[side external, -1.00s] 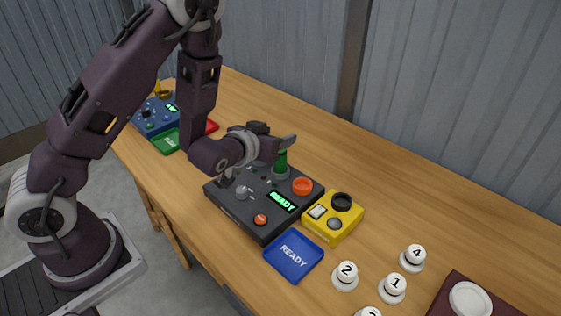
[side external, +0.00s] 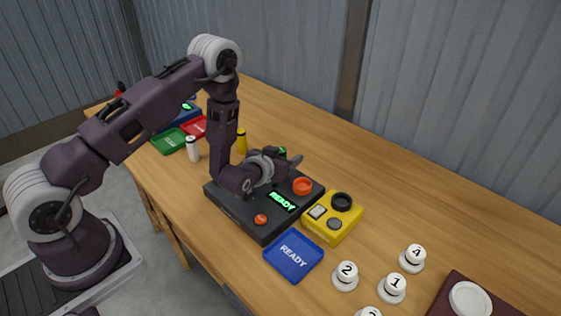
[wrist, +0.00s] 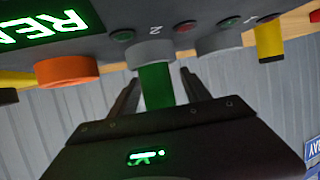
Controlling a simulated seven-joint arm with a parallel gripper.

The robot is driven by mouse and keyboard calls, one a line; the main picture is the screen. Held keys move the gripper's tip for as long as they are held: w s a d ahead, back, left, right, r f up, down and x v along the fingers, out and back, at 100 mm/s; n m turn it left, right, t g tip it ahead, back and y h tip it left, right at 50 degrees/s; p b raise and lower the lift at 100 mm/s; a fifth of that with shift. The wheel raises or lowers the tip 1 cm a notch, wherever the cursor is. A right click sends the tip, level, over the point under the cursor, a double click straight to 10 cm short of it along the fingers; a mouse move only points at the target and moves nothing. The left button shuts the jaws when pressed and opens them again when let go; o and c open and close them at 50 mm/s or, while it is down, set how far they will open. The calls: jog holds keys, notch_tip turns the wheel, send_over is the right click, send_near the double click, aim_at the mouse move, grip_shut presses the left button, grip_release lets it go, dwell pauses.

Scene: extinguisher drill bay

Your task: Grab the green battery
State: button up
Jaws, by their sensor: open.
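The green battery (wrist: 155,84) stands at a grey round socket marked 2 on the dark console (side external: 238,218). In the side view only a small green part of the battery (side external: 283,152) shows behind my gripper (side external: 286,165). My gripper is open and low over the console's back part. In the wrist view, which is upside down, the battery lies between the two fingers of my gripper (wrist: 160,80). Gaps show on both sides of it, so the fingers are not closed on it. The console's display reads READY.
An orange round cap (side external: 302,186) is beside the battery on the console. A yellow box (side external: 331,222) and a blue READY tray (side external: 293,256) stand close by. A yellow cylinder (side external: 241,142) and a white cylinder (side external: 192,150) stand at the left. Numbered white knobs are at the right front.

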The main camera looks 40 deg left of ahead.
grip_shut()
